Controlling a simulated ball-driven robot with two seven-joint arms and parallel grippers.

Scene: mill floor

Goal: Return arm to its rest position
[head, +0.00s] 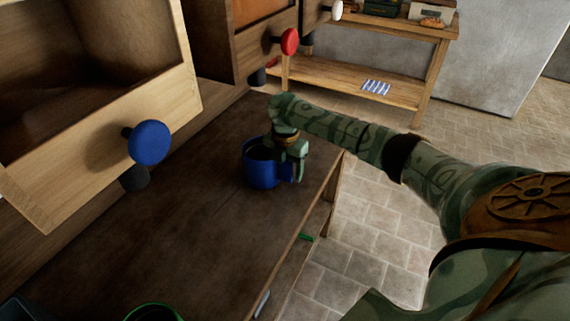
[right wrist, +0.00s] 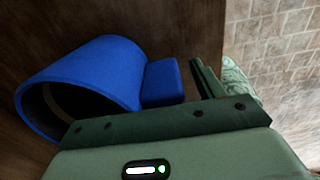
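My right gripper (head: 297,168) is low over the dark wooden counter (head: 205,195), at the right side of a blue mug (head: 260,176). The mug stands upright with its open top facing up. In the right wrist view the mug (right wrist: 85,80) lies to the left, with its blocky handle (right wrist: 162,82) pointing toward a dark green finger (right wrist: 207,80). A narrow gap shows between handle and finger. I cannot make out the other finger, so the opening is unclear. My right arm is stretched out across the counter's edge. My left gripper is out of view.
An open wooden drawer or cabinet front with a blue knob (head: 149,142) juts out at left. A red knob (head: 289,41) is farther back. A green rim (head: 153,312) shows at the bottom. A wooden shelf table (head: 345,80) stands behind. Tiled floor lies open at right.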

